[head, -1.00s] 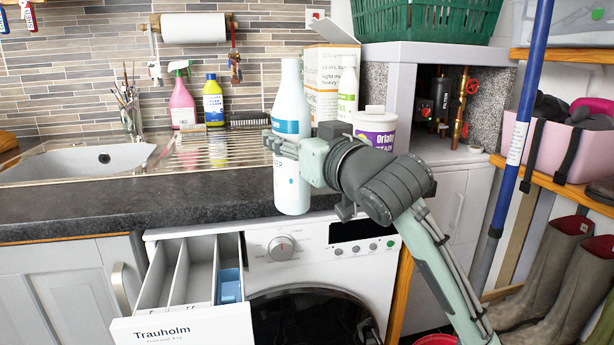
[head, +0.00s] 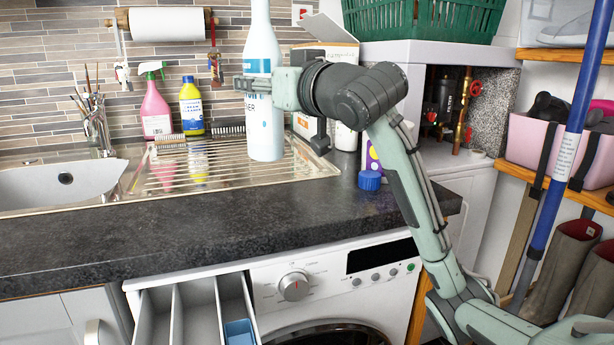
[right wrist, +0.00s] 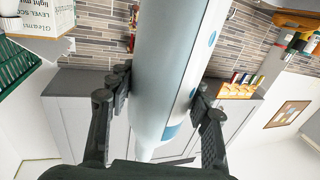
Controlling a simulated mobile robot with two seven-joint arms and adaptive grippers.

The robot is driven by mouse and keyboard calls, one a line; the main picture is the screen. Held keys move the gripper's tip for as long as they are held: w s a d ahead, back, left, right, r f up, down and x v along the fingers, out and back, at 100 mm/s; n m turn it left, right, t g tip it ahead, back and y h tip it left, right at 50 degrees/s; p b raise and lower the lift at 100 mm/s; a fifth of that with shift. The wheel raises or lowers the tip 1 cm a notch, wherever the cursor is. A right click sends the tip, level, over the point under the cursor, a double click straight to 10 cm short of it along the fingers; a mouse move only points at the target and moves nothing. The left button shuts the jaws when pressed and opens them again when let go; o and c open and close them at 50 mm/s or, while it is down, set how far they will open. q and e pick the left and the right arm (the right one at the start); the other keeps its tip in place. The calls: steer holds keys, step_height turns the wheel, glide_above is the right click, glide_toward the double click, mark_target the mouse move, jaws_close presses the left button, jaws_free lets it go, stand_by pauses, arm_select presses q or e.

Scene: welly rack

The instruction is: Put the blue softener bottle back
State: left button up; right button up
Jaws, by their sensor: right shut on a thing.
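A tall pale blue-white bottle (head: 265,135) with blue label patches is upright in the head view, its base appearing over the steel draining board. My right gripper (head: 258,84) is shut around its middle from the right. In the right wrist view the bottle (right wrist: 172,60) fills the space between the two fingers of my right gripper (right wrist: 160,88). My left gripper is not in view.
The washing machine's detergent drawer (head: 187,310) is pulled out below the worktop. A pink spray bottle (head: 155,108) and a blue-yellow bottle (head: 191,105) stand behind the drainer (head: 215,178). A cardboard box (head: 325,52) stands behind my gripper. The front worktop is clear.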

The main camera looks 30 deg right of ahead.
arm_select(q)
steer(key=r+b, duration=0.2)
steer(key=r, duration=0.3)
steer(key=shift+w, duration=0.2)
arm_select(e)
steer(key=d+f, duration=1)
steer(key=d, duration=0.1)
steer(key=shift+d+f, duration=0.15)
steer(key=shift+f, duration=0.15)
steer(key=shift+w, duration=0.1)
steer(key=shift+f, duration=0.2)
steer(key=o, duration=1.4)
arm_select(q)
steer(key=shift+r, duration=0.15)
arm_select(e)
steer(key=shift+o, duration=0.3)
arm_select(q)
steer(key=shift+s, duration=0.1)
arm_select(e)
steer(key=shift+r, duration=0.1)
